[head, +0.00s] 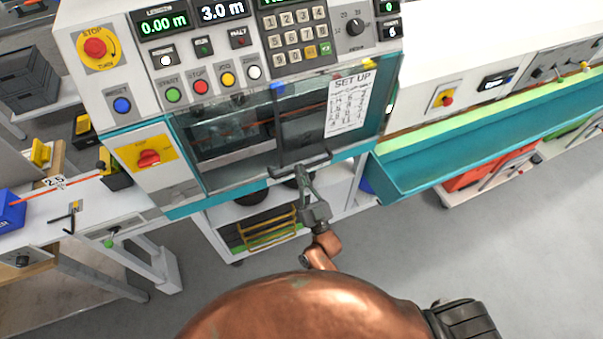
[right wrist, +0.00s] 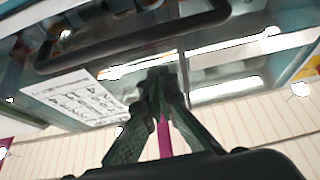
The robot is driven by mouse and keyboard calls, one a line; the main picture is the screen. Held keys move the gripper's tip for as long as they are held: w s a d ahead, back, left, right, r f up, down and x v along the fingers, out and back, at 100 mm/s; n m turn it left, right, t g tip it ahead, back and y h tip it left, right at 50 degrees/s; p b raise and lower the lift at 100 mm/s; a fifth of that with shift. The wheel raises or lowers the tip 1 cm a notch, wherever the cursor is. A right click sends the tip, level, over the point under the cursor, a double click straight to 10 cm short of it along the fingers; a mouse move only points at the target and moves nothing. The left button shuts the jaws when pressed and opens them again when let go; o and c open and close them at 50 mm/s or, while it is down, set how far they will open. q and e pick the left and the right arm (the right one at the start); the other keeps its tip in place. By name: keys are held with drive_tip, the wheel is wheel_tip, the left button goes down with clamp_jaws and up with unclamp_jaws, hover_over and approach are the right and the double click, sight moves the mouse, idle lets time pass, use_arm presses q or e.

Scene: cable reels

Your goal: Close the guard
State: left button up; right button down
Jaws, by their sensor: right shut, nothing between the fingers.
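The guard (head: 302,122) is a clear panel in a dark frame on the front of the machine, with a dark bar handle (head: 285,170) along its lower edge. I cannot tell exactly how far it stands open. My right gripper (head: 303,174) is shut and empty, with its fingertips just below the handle. In the right wrist view, the handle (right wrist: 125,40) crosses the top, beyond the shut fingertips (right wrist: 160,76). I cannot tell whether they touch it. My left gripper is not in view.
A control panel with a keypad (head: 293,38) and stop button (head: 95,47) sits above the guard. A set-up sheet (head: 348,106) hangs at its right. A teal trough (head: 470,150) runs to the right. A white cart (head: 215,233) with reels stands below.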

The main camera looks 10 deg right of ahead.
use_arm(q)
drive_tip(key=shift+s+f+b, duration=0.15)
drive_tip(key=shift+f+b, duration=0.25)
drive_tip(key=shift+b, duration=0.5)
use_arm(e)
drive_tip(key=v, duration=0.9)
drive_tip(key=shift+s, duration=0.5)
drive_tip(key=shift+d+r, duration=0.1)
